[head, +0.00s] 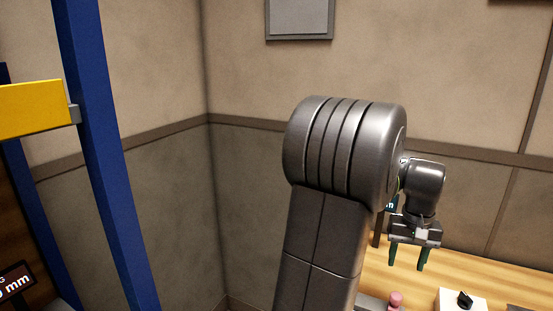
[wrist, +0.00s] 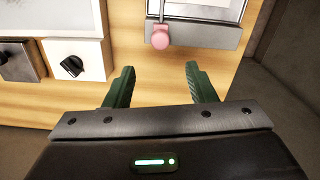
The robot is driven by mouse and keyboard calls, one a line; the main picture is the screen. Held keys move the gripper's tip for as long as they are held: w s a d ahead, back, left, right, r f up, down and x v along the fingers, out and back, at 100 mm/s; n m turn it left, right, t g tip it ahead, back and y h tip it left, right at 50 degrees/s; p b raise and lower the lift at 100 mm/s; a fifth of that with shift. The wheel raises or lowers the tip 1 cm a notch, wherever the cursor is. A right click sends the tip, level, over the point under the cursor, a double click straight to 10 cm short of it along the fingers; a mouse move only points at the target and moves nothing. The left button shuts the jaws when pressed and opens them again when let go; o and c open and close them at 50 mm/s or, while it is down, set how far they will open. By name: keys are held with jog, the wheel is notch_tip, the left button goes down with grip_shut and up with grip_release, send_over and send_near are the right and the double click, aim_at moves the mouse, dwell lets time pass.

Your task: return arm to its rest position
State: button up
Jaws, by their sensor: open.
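My gripper (head: 407,257) hangs at the right in the head view, fingers pointing down above a wooden bench top (head: 432,270). In the wrist view my gripper (wrist: 160,83) shows two dark green fingers set wide apart, with nothing between them. It is open and empty. My grey arm rises through the middle of the head view and bends over to the right, hiding part of the bench.
On the bench are a white box with a black knob (wrist: 72,66) and a metal fixture with a pink knob (wrist: 160,38). A blue rack post (head: 100,150) with a yellow beam (head: 35,108) stands at the left. Walls meet in a corner behind.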

aim_at(399, 296)
notch_tip(399, 296, down, 11)
jog(key=shift+r+p, duration=0.2)
jog(key=shift+p, duration=0.3)
jog(key=shift+f, duration=0.25)
jog(key=shift+s+d, duration=0.15)
jog(key=shift+d, duration=0.1)
jog(key=shift+r, duration=0.1)
